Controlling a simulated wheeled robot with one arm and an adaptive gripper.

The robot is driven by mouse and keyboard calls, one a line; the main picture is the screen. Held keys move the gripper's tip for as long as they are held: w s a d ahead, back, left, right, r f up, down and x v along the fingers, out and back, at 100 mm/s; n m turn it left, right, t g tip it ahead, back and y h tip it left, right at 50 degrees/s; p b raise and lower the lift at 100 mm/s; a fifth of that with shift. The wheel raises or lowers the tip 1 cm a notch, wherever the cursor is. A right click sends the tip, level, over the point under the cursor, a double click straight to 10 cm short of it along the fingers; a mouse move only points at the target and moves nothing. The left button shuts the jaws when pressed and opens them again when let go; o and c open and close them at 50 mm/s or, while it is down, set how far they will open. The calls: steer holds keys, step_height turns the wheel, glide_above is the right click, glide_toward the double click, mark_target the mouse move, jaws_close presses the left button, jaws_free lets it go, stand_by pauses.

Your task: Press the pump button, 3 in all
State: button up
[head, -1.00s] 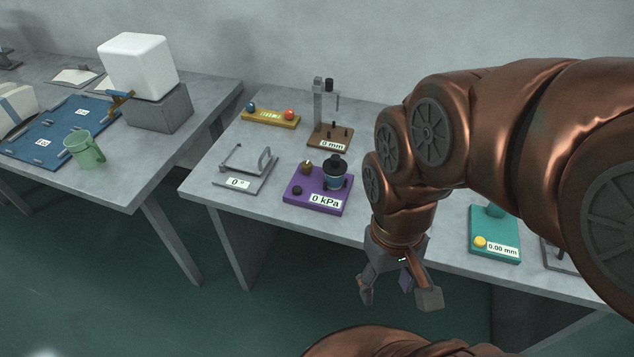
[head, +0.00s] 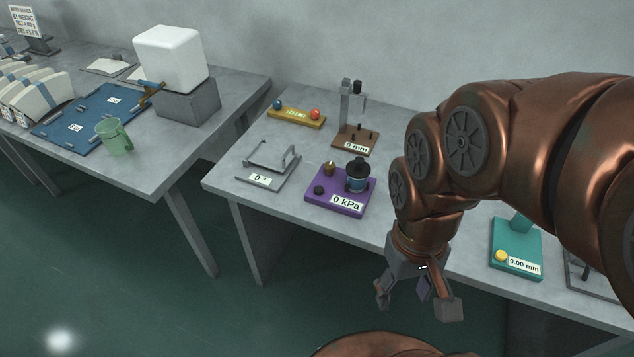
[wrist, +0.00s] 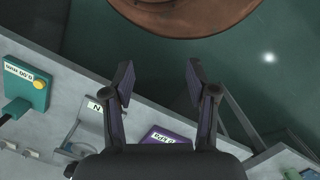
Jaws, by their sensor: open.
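A purple pump unit (head: 318,202) stands on the grey table in the head view, with a label reading "0 kPa". A dark round button (head: 319,190) sits at its front left, a small brass-coloured part (head: 329,168) behind it, and a blue and black cylinder (head: 358,176) at its right. My gripper (head: 419,300) hangs in front of the table edge, to the right of the unit and apart from it. It is open and empty. In the wrist view the fingers (wrist: 158,85) are spread, and part of the purple unit (wrist: 160,134) shows beyond them, its button hidden.
A teal gauge (head: 512,262) with a yellow button is at the right. A metal frame (head: 262,181), a yellow block (head: 296,118) and a brown stand (head: 352,141) surround the pump unit. A green mug (head: 115,139) is on the left table. Floor between tables is clear.

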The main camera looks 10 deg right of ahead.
jaws_close()
stand_by(1.5)
